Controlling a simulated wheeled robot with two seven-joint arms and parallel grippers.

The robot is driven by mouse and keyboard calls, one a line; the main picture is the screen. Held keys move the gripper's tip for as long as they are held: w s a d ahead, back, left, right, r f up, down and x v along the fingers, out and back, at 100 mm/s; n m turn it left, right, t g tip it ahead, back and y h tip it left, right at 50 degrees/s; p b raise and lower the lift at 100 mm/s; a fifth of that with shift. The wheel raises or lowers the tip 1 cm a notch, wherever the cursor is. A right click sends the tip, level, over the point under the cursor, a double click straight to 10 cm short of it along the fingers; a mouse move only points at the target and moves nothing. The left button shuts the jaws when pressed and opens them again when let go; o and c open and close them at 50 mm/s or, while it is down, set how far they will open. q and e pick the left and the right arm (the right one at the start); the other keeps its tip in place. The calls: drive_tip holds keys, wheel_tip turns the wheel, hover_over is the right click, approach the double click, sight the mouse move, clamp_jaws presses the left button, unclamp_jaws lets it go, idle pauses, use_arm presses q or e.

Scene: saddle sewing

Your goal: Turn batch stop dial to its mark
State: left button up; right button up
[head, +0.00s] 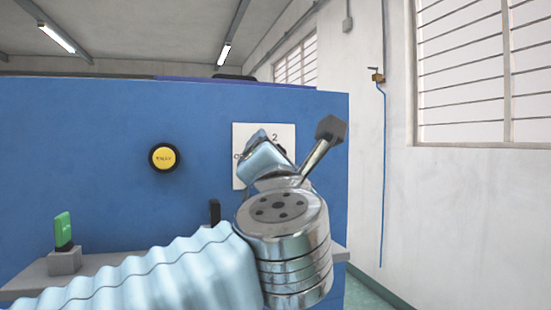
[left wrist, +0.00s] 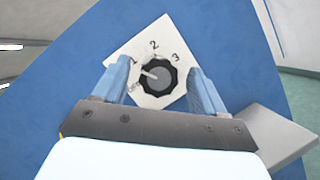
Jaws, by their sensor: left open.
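The batch stop dial (left wrist: 158,77) is a round black knob with a grey face and a pale pointer line. It sits on a white plate (left wrist: 155,100) marked 1, 2 and 3, with another small mark at lower left. In the left wrist view the pointer is turned left, between the lower-left mark and 1. My left gripper (left wrist: 160,68) is open, its blue fingers on either side of the dial; I cannot tell whether they touch it. In the head view my left gripper (head: 268,155) covers most of the plate (head: 284,130) and hides the dial. My right gripper is not in view.
The plate is on a blue panel (head: 90,150). A yellow button (head: 163,157) with a black rim is left of it. A grey ledge (head: 28,278) runs below, bearing a green switch (head: 63,230) and a small black upright piece (head: 214,211).

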use_arm(q)
drive_tip(key=b+v, duration=0.2)
drive_tip(key=v, duration=0.9)
drive_tip(key=shift+s, duration=0.4)
drive_tip(key=shift+f, duration=0.15)
